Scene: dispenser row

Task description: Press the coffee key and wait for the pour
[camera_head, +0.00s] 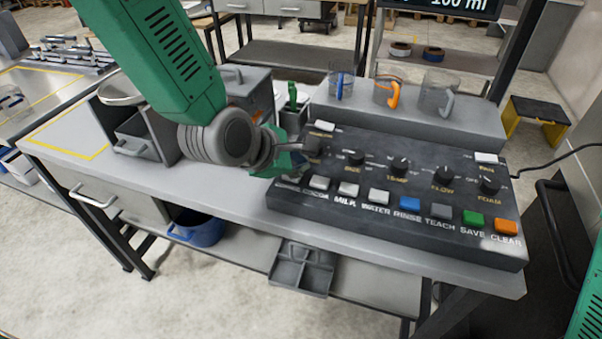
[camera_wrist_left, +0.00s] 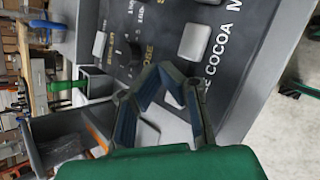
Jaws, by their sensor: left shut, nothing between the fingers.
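The dark control panel (camera_head: 395,190) has a row of keys along its front edge. The coffee key is hidden behind my left gripper (camera_head: 293,160) in the head view. In the left wrist view a pale key (camera_wrist_left: 148,132) shows between the finger links, beside a mostly covered label ending in E; it appears to be the coffee key. The pale cocoa key (camera_head: 319,182) is just right of the gripper and also shows in the left wrist view (camera_wrist_left: 196,40). My left gripper is shut and empty, low over the panel's left end; contact cannot be told.
Glass mugs with blue (camera_head: 341,84), orange (camera_head: 388,91) and grey (camera_head: 438,97) handles stand on the ledge behind the panel. A display (camera_head: 445,5) at the top reads 100 ml. A grey drawer box (camera_head: 140,140) stands left of my arm.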

